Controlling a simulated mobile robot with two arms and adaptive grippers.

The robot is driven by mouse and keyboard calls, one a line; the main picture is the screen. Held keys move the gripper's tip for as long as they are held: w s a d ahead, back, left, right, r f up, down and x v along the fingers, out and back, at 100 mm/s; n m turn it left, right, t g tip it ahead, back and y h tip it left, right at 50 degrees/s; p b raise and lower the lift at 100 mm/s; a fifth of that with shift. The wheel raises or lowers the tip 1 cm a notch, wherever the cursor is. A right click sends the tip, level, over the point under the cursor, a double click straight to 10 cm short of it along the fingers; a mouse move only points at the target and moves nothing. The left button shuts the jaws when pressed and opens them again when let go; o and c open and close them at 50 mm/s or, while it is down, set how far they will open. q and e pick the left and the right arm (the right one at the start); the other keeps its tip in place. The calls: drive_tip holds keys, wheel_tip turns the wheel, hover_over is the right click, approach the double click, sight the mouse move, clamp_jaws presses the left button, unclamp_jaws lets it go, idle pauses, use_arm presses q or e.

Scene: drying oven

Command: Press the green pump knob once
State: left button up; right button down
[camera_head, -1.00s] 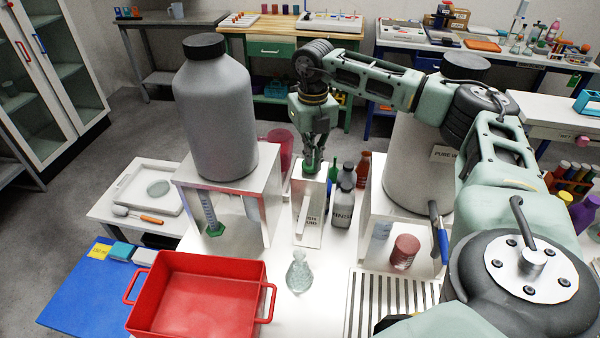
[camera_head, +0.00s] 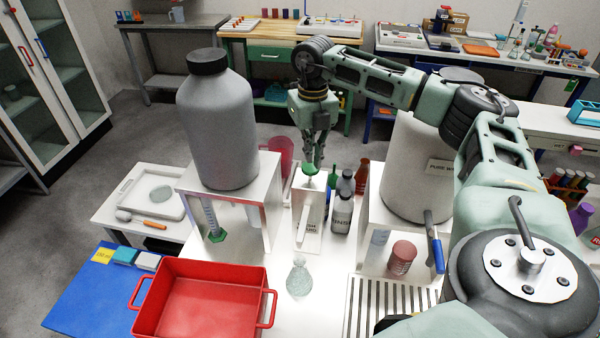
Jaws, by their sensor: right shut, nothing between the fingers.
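The green pump knob (camera_head: 310,170) sits on a short stem above a white, labelled dispenser (camera_head: 310,217) in the middle of the white table. My right gripper (camera_head: 315,163) points straight down with its fingers together and empty. Its fingertips are right over the knob; I cannot tell whether they still touch it. The gripper partly hides the knob's top. My left gripper is not in view.
A large grey bottle (camera_head: 217,125) on a white stand is left of the dispenser, and a second large container (camera_head: 408,165) is right. Small bottles (camera_head: 342,211) stand close beside the dispenser. A glass flask (camera_head: 299,278) and red tray (camera_head: 205,300) are in front.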

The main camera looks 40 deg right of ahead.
idle(0.4)
wheel_tip(320, 180, up, 6)
drive_tip(key=p, duration=0.4)
drive_tip(key=shift+p, duration=0.4)
drive_tip(key=shift+f, duration=0.1)
